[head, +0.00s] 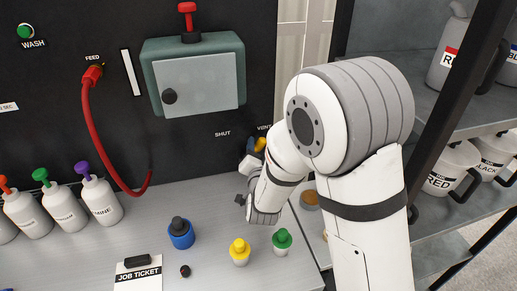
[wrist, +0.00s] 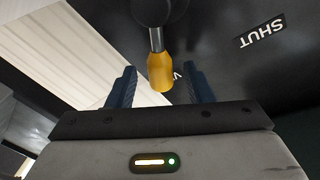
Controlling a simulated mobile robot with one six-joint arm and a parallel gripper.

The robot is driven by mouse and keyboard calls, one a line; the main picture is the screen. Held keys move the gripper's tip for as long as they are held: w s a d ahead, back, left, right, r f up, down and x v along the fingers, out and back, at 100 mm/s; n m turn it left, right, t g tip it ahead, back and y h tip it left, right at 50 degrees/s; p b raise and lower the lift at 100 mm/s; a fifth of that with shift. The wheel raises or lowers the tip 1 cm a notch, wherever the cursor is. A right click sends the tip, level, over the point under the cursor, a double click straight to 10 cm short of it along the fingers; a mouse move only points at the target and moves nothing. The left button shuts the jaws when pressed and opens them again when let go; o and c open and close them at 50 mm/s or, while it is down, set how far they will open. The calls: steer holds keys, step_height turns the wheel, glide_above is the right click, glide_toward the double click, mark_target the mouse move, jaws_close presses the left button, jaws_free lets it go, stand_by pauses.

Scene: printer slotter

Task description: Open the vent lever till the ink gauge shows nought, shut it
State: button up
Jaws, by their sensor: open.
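The vent lever has a yellow handle (wrist: 161,73) on a metal stem from a dark round pivot. In the wrist view my gripper (wrist: 160,78) is open, with one dark blue finger on each side of the handle. Gaps show between the handle and both fingers. In the head view a bit of the yellow handle (head: 260,144) shows just below the VENT label, largely hidden by my arm. A SHUT label (head: 222,133) is to its left. A white upright strip (head: 131,72) beside the feed hose may be the ink gauge; I see no reading on it.
A grey-green box (head: 193,77) with a red-handled top is above the lever. Bottles (head: 62,208), a blue pot (head: 181,234), yellow (head: 240,252) and green (head: 282,241) small bottles and a job ticket (head: 138,273) stand on the counter. Shelves with jugs (head: 453,168) are at right.

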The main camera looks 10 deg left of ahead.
steer(key=shift+c, duration=0.2)
jaws_close()
